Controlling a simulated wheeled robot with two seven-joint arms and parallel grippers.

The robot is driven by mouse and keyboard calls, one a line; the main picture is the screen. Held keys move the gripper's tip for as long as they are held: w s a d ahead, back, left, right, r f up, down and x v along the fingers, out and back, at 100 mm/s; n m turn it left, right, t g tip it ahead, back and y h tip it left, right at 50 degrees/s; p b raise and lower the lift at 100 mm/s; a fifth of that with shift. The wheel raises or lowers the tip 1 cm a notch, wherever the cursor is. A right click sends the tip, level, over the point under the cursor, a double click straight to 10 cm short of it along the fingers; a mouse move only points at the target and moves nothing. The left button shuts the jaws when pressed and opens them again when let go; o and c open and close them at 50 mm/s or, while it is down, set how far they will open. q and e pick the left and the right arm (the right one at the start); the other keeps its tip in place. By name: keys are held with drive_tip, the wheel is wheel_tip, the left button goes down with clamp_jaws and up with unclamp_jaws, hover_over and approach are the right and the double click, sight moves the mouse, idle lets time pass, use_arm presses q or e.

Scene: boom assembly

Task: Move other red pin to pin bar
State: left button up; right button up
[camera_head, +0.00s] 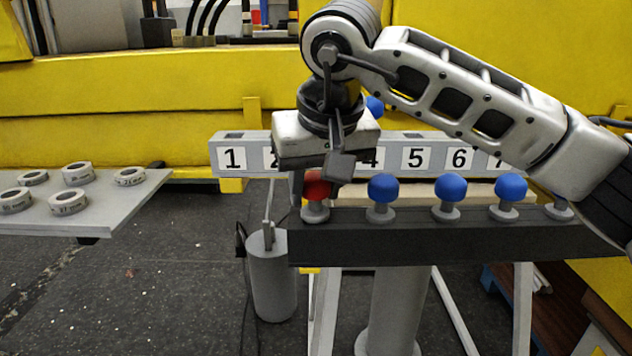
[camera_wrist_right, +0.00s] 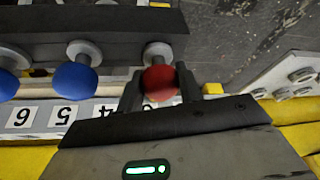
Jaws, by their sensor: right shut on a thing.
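The red pin (camera_head: 316,191) stands upright at the left end of the dark bar (camera_head: 430,232) in the head view. My right gripper (camera_head: 322,180) comes down over it from above. In the right wrist view the red pin's head (camera_wrist_right: 160,83) sits between the two fingers of my right gripper (camera_wrist_right: 158,88), which are shut on it. The pin's grey collar (camera_wrist_right: 157,50) is still at the bar. A numbered grey bar (camera_head: 395,158) runs behind, with some numbers hidden by my right arm. My left gripper is not in view.
Several blue-headed pins (camera_head: 383,188) stand in a row on the dark bar, to the right of the red one. A blue head (camera_head: 375,107) shows behind my right gripper. A grey tray (camera_head: 130,196) with several labelled rings is at the left. Yellow structure (camera_head: 120,110) fills the back.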

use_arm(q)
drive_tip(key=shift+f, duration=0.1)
use_arm(e)
drive_tip(key=o, duration=1.2)
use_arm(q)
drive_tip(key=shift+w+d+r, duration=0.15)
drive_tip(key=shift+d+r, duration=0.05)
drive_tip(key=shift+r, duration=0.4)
use_arm(e)
drive_tip(key=v, duration=1.6)
drive_tip(key=shift+s, duration=0.1)
